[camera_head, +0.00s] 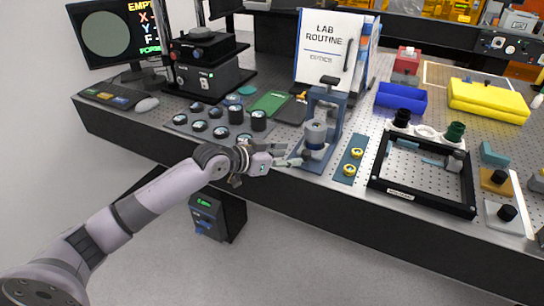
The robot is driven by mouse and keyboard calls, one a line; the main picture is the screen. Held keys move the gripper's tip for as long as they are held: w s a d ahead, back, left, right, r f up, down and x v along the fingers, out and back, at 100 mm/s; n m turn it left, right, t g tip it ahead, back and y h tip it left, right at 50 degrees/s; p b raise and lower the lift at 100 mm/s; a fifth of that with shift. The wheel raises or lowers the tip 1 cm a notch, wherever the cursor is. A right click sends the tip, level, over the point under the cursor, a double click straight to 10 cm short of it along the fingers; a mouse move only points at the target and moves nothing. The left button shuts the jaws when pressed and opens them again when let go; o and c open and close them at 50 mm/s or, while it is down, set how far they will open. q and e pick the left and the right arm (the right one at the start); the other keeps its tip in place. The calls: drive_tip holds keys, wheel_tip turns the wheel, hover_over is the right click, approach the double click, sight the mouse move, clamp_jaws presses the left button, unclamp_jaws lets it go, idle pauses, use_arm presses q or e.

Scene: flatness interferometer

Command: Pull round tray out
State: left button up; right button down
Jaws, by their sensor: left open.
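My left arm comes in from the lower left. Its gripper (298,158) is open at the front edge of the bench, close to the base of a blue press-like stand (327,120). A silver-grey round part (316,133) sits inside that stand. I cannot tell whether a fingertip touches the stand. A black instrument (205,75) stands at the back left, beside a monitor (103,38) showing a grey disc and coloured text. No round tray can be clearly made out. My right gripper is not in view.
Several dark round optics stand on a grey mat (176,121) left of the gripper. A blue strip with gold rings (349,163) and a black frame (398,190) lie to the right. A white binder (325,45) stands behind. Open floor lies before the bench.

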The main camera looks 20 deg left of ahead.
use_arm(q)
drive_tip(key=v, duration=0.6)
idle(0.3)
drive_tip(key=s+d+f+g+y, duration=0.1)
drive_tip(key=s+d+f+g, duration=0.1)
drive_tip(key=s+d+f, duration=0.45)
drive_tip(key=s+d+f+g+y, duration=0.1)
drive_tip(key=s+d+f+g, duration=0.15)
drive_tip(key=s+f, duration=0.65)
drive_tip(key=s+a+f+n+g+y, duration=0.2)
drive_tip(key=s+f, duration=0.1)
drive_tip(key=s, duration=0.5)
drive_tip(key=s+a+f+n+g+y, duration=0.1)
drive_tip(key=s+f+n+g+y, duration=0.1)
drive_tip(key=s, duration=0.7)
wheel_tip(320, 180, down, 26)
drive_tip(key=s+g, duration=0.1)
drive_tip(key=s+a+f+g, duration=0.1)
drive_tip(key=s+a+f, duration=0.2)
drive_tip(key=s+f, duration=1.2)
drive_tip(key=shift+s+a+f+m, duration=0.2)
drive_tip(key=shift+s+f+m, duration=0.2)
drive_tip(key=shift+s, duration=0.65)
